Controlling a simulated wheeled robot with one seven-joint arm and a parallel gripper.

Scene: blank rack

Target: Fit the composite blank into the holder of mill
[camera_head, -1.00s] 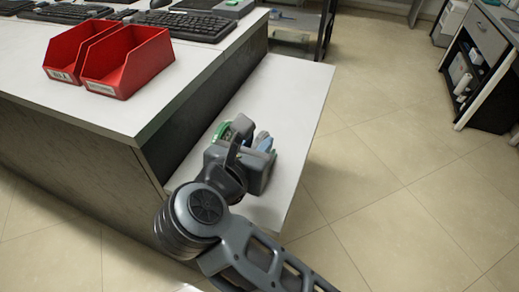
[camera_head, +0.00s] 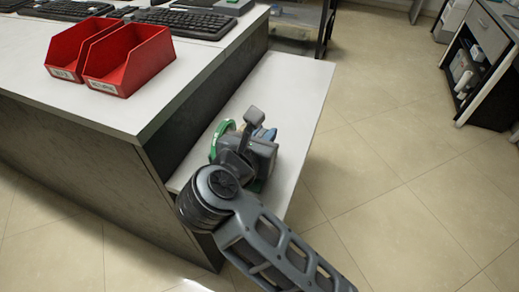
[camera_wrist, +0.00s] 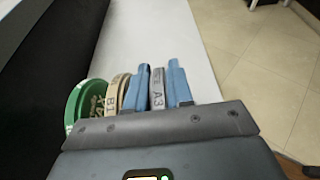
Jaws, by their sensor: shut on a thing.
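My gripper (camera_wrist: 157,69) has two blue fingers and is shut on a thin grey blank (camera_wrist: 157,92) marked A3, which stands on edge between them. To its left in the wrist view are a beige blank (camera_wrist: 113,95) marked B1 and a green blank (camera_wrist: 85,104), side by side and on edge. In the head view my gripper (camera_head: 266,133) is over the low white shelf, with the green blank (camera_head: 218,138) just left of it. My wrist hides the grey blank there, and whatever supports the blanks is hidden. I cannot tell which blank is composite. No mill is recognisable.
The low white shelf (camera_head: 300,90) is clear toward its far end. A higher white counter (camera_head: 105,115) rises on the left, with two red bins (camera_head: 130,62) and keyboards (camera_head: 182,24). Open tiled floor (camera_head: 390,130) lies to the right, with a cabinet (camera_head: 490,60) beyond.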

